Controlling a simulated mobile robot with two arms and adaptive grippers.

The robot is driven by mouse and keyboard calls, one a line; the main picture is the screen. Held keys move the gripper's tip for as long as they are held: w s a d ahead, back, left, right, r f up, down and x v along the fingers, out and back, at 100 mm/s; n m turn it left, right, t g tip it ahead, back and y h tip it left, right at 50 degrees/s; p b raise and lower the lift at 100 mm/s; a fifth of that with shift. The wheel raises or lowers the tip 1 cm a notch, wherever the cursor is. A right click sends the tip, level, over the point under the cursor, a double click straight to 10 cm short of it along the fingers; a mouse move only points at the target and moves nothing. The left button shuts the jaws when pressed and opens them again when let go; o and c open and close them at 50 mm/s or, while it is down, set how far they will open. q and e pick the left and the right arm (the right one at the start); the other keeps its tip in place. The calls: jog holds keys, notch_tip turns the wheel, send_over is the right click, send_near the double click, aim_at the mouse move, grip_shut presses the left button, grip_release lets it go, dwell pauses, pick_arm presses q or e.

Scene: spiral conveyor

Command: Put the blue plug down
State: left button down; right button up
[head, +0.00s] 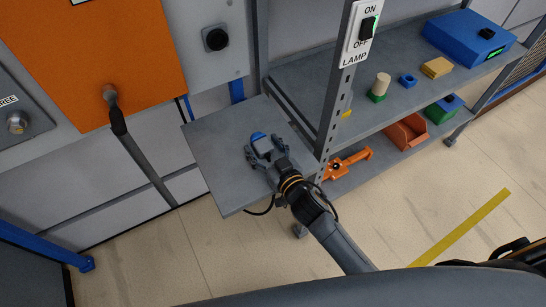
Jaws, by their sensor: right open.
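The blue plug (258,136) is at the grey side shelf (216,160), between the fingers of my right gripper (260,145). Only its blue top and a lighter part show; the gripper hides the rest. The right gripper is open around the plug, over the shelf's middle. I cannot tell whether the fingers touch the plug. My left gripper is not in view.
A shelf rack post with a lamp switch (368,27) stands right of the gripper. The rack holds small blocks, a blue box (467,38) and an orange bin (406,133). An orange cabinet (90,50) with a lever is at left. The side shelf's left part is bare.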

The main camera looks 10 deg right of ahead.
aim_at(266, 149)
jog(key=v, duration=1.1)
jog(key=shift+f, duration=0.1)
jog(key=shift+o, duration=0.4)
jog(key=shift+s, duration=0.2)
jog(key=w+g+p, duration=0.1)
jog(key=w+p, duration=0.1)
jog(key=w+a+p, duration=0.1)
jog(key=w+p, duration=0.1)
jog(key=p, duration=0.1)
jog(key=w+a+g+p, duration=0.1)
jog(key=w+p, duration=0.1)
jog(key=p, duration=0.1)
jog(key=shift+w+a+r+g+h, duration=0.1)
jog(key=shift+w+r+g+h, duration=0.2)
jog(key=shift+w+h, duration=0.1)
jog(key=shift+p+x, duration=0.3)
jog(key=shift+x, duration=2.65)
jog(key=shift+w+r, duration=0.1)
jog(key=shift+r, duration=0.05)
jog(key=shift+c, duration=0.2)
jog(key=shift+r, duration=0.15)
jog(key=c, duration=1.4)
